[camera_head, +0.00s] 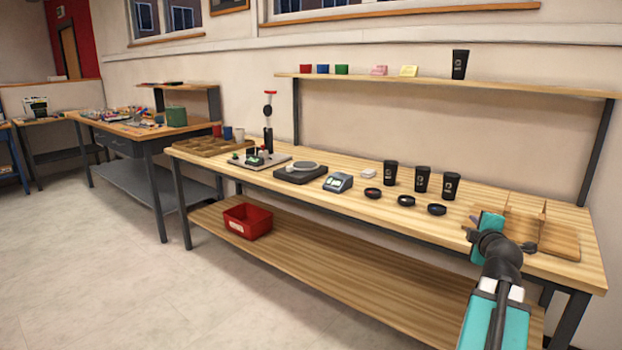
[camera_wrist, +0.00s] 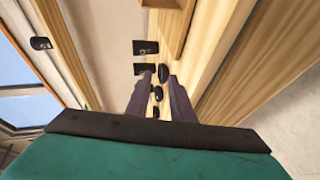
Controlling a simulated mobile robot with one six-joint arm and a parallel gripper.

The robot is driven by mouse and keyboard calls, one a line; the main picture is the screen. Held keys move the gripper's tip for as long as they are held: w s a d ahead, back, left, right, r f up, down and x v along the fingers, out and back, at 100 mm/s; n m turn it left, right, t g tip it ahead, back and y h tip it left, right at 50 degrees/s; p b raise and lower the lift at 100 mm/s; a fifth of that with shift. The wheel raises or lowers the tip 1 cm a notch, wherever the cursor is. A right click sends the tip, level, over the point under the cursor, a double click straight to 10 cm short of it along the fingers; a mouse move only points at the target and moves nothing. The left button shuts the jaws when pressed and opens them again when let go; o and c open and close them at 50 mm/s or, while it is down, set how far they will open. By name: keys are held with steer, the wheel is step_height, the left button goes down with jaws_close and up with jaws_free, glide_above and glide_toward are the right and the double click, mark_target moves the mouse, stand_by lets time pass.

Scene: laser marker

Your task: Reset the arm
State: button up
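My arm (camera_head: 492,285), teal and black, rises from the lower right of the head view, with its wrist in front of the right end of the workbench (camera_head: 330,225). My gripper's fingers are hard to make out there. In the wrist view my gripper (camera_wrist: 159,80) shows two dark fingers with a gap between them. It is open and I see nothing held. Black lids (camera_wrist: 163,72) show through and beyond the gap, apparently on the bench farther off.
Black cups (camera_head: 422,180) and round black lids (camera_head: 407,200) stand on the bench near my arm. A wooden holder (camera_head: 558,238) is partly behind my wrist. A wall shelf (camera_head: 440,85) runs above. A red bin (camera_head: 248,221) sits on the lower shelf. The floor (camera_head: 110,275) at left is clear.

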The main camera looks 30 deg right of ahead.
steer(key=w+a+f+n+y+p, duration=0.3)
steer(key=w+a+f+y+p, duration=0.25)
steer(key=w+a+f, duration=1.1)
steer(key=a+f+g+y+p, duration=0.1)
steer(key=a+f+y+p, duration=0.1)
steer(key=a+f, duration=0.45)
steer(key=a+f+n+g+y+p, duration=0.15)
steer(key=a+f, duration=0.25)
steer(key=a, duration=0.6)
steer(key=a+f+m+g+y+p, duration=0.1)
steer(key=a+f+g+y+p, duration=0.1)
steer(key=a+f, duration=0.5)
steer(key=s+a+f+g+p, duration=0.2)
steer(key=s+a+f, duration=0.1)
steer(key=s+a, duration=0.3)
steer(key=s+a+f+g+y+p, duration=0.1)
steer(key=s+a+f+g, duration=0.1)
steer(key=s+a+f, duration=0.35)
steer(key=s+a+f+g+p, duration=0.2)
steer(key=s+a, duration=0.1)
steer(key=a, duration=0.6)
steer(key=s+f+m+g+h+p, duration=0.2)
steer(key=s+m+g, duration=0.4)
steer(key=s+m, duration=0.6)
steer(key=shift+s+a+f, duration=0.25)
steer(key=shift+s+f, duration=0.45)
steer(key=shift+s, duration=4.2)
